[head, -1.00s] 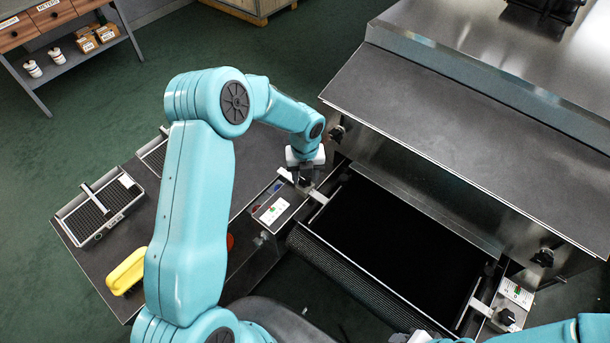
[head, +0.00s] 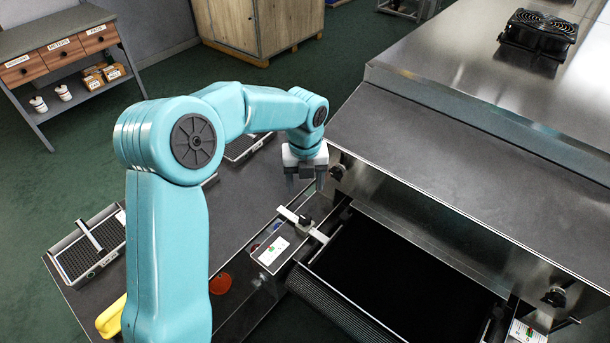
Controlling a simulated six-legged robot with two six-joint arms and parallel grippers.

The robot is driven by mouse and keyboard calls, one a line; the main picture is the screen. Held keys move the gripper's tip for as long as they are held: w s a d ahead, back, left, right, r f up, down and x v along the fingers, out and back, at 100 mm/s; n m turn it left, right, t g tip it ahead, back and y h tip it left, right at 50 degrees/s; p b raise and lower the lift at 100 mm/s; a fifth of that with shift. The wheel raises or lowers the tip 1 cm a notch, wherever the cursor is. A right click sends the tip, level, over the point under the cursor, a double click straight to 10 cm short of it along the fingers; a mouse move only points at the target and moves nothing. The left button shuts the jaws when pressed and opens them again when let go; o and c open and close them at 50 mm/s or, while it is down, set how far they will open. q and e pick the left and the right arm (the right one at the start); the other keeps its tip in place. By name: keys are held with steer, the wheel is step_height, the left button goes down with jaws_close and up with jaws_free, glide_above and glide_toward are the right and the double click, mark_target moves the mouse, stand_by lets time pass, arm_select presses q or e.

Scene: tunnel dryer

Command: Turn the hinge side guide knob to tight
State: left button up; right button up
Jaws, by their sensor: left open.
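A guide bracket with a small black knob (head: 305,221) sits at the near left corner of the belt opening, with a pale bar running from it. A label card (head: 272,250) with green and red marks lies beside it. The pointer setting is too small to read. My left gripper (head: 305,184) is open and empty, pointing down above and behind this knob, apart from it. Another dark knob (head: 338,172) is on the dryer front just right of the gripper. My right gripper is out of view. I cannot tell which knob is on the hinge side.
The black belt (head: 390,280) lies under the steel dryer hood (head: 470,170). A further knob (head: 555,296) and a partly cut-off label (head: 525,333) are at the right. A dark bench (head: 235,205) at left holds a mesh tray (head: 75,262) and a yellow item (head: 110,318).

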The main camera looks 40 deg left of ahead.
arm_select(q)
step_height(320, 180, up, 3)
steer(key=shift+f, duration=0.1)
stand_by(0.6)
